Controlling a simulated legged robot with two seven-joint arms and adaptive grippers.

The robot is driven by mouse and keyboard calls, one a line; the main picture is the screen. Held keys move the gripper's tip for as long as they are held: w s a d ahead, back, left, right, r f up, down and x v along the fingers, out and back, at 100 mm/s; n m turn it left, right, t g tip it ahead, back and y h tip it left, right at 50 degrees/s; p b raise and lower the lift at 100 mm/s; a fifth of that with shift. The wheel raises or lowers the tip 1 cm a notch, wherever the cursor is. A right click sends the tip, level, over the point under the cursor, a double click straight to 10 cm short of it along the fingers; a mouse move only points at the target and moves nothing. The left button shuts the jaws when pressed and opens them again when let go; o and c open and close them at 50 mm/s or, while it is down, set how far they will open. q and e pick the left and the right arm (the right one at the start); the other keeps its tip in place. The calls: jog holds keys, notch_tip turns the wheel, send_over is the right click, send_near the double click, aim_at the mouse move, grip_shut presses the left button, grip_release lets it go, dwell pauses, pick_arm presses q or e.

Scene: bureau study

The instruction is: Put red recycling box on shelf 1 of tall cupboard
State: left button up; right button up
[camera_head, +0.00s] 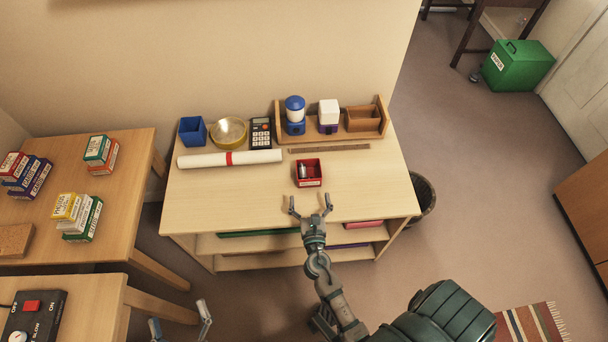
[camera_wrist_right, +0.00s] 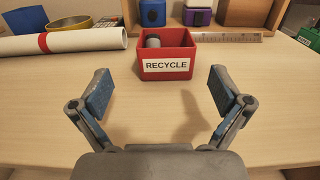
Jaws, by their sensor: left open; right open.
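The red recycling box (camera_head: 308,173) stands upright on the wooden desk, near the middle of its top. In the right wrist view its white RECYCLE label (camera_wrist_right: 166,65) faces me, and a grey item (camera_wrist_right: 153,41) is inside the box (camera_wrist_right: 180,72). My right gripper (camera_head: 310,206) is open and empty at the desk's front edge, lined up with the box but short of it; its fingers also show in the right wrist view (camera_wrist_right: 161,95). My left gripper (camera_head: 180,322) is open and empty at the bottom, low beside the left table. I cannot identify the tall cupboard for certain.
A brown cabinet (camera_head: 588,205) is at the far right.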

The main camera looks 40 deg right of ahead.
send_near(308, 160)
jog(key=x, duration=0.5)
jog(key=shift+w, duration=0.15)
jog(key=shift+w+r, duration=0.1)
jog(key=shift+w, duration=0.35)
jog(key=shift+d, duration=0.1)
jog(key=shift+d, duration=0.15)
jog(key=c, duration=0.3)
jog(key=shift+d, duration=0.15)
jog(key=c, duration=0.7)
